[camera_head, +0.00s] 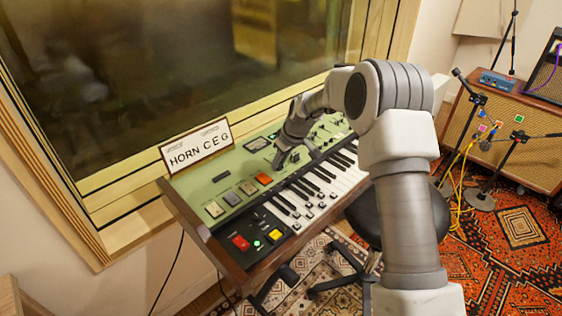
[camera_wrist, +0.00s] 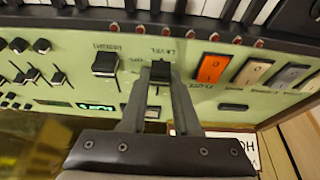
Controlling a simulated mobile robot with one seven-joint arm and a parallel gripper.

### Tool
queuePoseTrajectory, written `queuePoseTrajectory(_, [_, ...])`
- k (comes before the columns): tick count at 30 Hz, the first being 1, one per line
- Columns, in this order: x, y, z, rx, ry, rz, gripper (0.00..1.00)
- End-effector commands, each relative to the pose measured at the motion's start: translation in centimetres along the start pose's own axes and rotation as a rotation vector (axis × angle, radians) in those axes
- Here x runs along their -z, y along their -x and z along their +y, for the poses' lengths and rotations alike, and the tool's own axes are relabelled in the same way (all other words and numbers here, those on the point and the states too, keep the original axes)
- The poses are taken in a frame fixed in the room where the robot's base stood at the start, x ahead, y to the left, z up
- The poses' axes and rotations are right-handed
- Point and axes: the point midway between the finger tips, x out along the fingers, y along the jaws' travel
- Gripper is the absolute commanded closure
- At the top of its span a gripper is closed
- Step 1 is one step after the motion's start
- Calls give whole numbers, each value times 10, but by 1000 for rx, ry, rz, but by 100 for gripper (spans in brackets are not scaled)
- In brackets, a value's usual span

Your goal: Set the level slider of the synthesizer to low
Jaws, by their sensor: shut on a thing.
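The green-panelled synthesizer (camera_head: 205,190) stands below the window. In the wrist view, where its lettering is upside down, the dark cap of the level slider (camera_wrist: 160,71) sits just below the printed LEVEL label. My gripper (camera_wrist: 160,82) reaches up from the bottom of that view, one finger on each side of the cap, and is shut on it. The slider's slot shows partly between the fingers. In the head view my gripper (camera_head: 283,158) is down on the panel behind the keys and hides the level slider.
A similar slider (camera_wrist: 105,65) stands just left of it in the wrist view. An orange switch (camera_wrist: 212,68) and paler switches are to the right. Small knobs and sliders fill the far left. A sign (camera_head: 197,147) reading HORN C E G stands at the panel's back edge.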

Motion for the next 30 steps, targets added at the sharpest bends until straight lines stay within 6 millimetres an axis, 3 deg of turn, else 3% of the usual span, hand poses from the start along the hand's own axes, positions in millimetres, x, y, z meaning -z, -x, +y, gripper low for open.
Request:
queuePoseTrajectory(12, [8,-3,0,-1,0,2,100])
queuePoseTrajectory(13, [8,-3,0,-1,0,2,68])
queuePoseTrajectory(18, [8,-3,0,-1,0,2,40])
queuePoseTrajectory(26, [8,-2,0,-1,0,2,40])
queuePoseTrajectory(30, [9,7,1,-2,1,4,40])
